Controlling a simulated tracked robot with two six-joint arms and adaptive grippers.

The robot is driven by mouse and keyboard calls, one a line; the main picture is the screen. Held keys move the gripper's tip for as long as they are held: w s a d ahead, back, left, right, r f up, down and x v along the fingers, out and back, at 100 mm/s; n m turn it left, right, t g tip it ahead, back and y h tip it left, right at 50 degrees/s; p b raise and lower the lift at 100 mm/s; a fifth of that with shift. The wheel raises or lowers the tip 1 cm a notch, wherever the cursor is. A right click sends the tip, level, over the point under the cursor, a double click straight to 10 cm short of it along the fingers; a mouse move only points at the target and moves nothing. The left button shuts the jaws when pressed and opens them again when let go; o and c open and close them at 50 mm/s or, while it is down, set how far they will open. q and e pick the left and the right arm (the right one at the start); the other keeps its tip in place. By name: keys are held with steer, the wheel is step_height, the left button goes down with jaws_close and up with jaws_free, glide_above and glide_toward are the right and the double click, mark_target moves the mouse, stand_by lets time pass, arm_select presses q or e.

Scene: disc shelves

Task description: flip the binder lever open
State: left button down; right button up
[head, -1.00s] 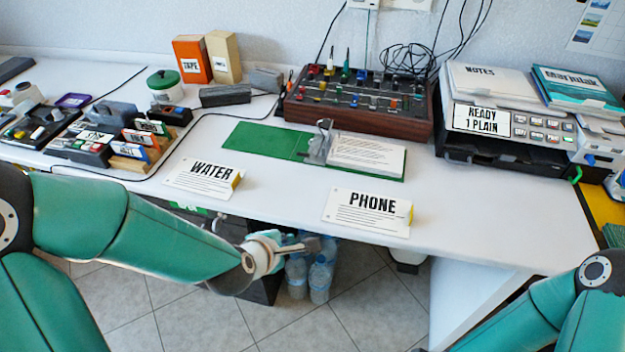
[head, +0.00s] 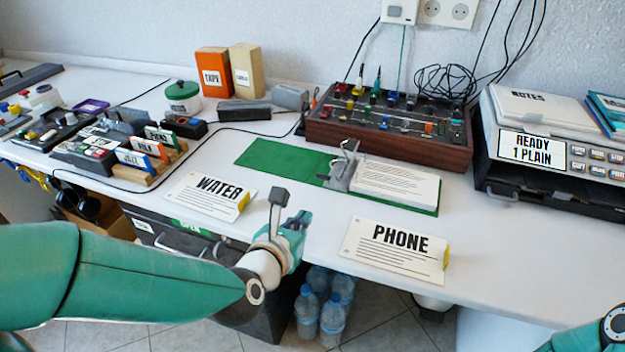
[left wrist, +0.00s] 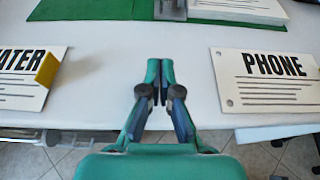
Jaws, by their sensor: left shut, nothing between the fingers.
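The open green binder (head: 272,158) lies flat on the white desk, with white sheets (head: 396,184) on its right half. Its grey metal lever mechanism (head: 344,166) stands along the middle; I cannot tell the lever's exact position. In the left wrist view only the binder's near edge (left wrist: 84,9) and the base of the mechanism (left wrist: 170,8) show at the top. My left gripper (head: 297,222) is at the desk's front edge, between the WATER and PHONE cards, apart from the binder. Its fingers (left wrist: 160,66) are shut and empty. My right gripper is out of view.
The WATER card (head: 212,193) and PHONE card (head: 394,250) flank my left gripper. A wooden-sided control panel (head: 388,132) with knobs stands behind the binder, and a printer (head: 545,150) stands at the right. The desk between gripper and binder is clear.

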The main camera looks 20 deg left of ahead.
mark_target(326, 179)
arm_select(q)
steer(key=x, duration=0.6)
steer(key=shift+w+d+f, duration=0.1)
steer(key=shift+w+f, duration=0.1)
steer(key=r, duration=0.1)
steer(key=w+r+p, duration=0.1)
steer(key=shift+w+r, duration=0.2)
steer(key=shift+r, duration=0.15)
steer(key=shift+w+r+p, duration=0.1)
steer(key=shift+r+p, duration=0.2)
steer(key=shift+p, duration=0.05)
steer(key=shift+w+r, duration=0.1)
steer(key=shift+w, duration=0.15)
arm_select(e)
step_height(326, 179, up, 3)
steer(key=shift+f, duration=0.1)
arm_select(q)
steer(key=shift+d, duration=0.1)
